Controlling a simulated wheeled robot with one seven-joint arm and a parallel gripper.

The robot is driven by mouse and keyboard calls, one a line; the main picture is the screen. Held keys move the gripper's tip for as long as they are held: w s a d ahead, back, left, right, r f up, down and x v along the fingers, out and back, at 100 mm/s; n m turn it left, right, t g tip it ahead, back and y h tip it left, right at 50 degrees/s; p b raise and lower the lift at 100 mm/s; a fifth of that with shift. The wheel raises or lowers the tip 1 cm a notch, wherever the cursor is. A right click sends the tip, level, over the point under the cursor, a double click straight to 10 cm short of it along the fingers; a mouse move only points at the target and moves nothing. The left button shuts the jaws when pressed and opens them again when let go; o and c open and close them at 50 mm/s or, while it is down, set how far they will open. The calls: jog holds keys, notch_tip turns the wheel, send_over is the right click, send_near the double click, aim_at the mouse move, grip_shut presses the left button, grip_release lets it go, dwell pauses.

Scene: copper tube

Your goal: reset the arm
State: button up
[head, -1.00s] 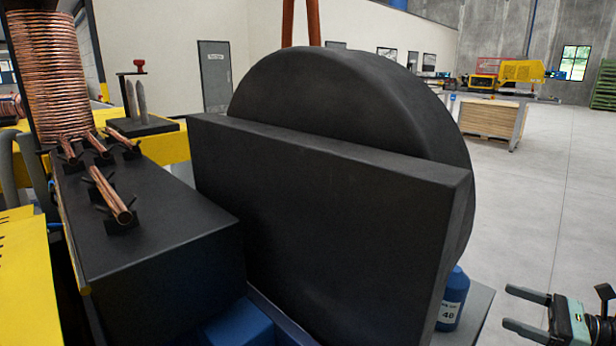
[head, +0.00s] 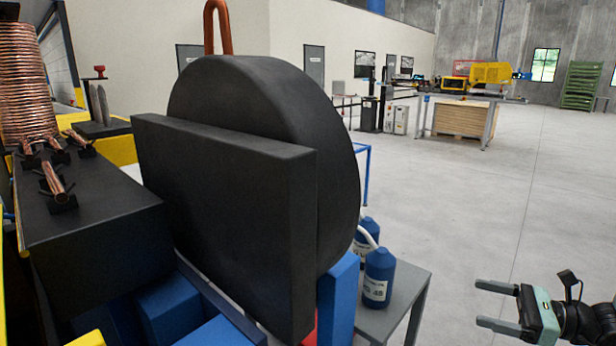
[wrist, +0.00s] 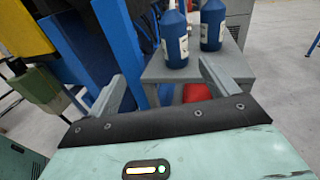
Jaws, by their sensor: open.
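My gripper (head: 478,305) is at the lower right of the head view, its two grey fingers pointing left, apart and empty. It hangs over open floor, to the right of a grey side table (head: 404,296). The wrist view shows the two fingers (wrist: 162,88) spread with nothing between them, facing the side table and blue bottles. Several copper tube pieces (head: 56,182) lie in black holders on a black block (head: 95,215) at the left, far from my gripper.
A large black disc and plate guard (head: 225,215) fills the middle. Two blue bottles (head: 378,278) stand on the side table; they also show in the wrist view (wrist: 174,38). A copper coil (head: 25,85) stands at far left. A workbench (head: 465,115) is far back. The floor at right is clear.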

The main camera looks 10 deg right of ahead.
jog(key=s+a+r+n+g+h, duration=0.1)
jog(key=s+a+r+n+g, duration=0.15)
jog(key=a+n+g, duration=0.55)
jog(key=s+a+r+n+g+h, duration=0.1)
jog(key=s+a+n+g+h, duration=0.15)
jog(key=a+n+g, duration=0.6)
jog(key=s+a+r+n+t+h, duration=0.2)
jog(key=s+a+r+n+h, duration=0.1)
jog(key=s+a+n+h, duration=0.2)
jog(key=s+a+r+n+t+h, duration=0.3)
jog(key=s+a+n+h, duration=0.1)
jog(key=s+a+n, duration=0.3)
jog(key=a+n, duration=0.2)
jog(key=n, duration=0.2)
jog(key=shift+r+t+h, duration=0.25)
jog(key=shift+t+h, duration=0.1)
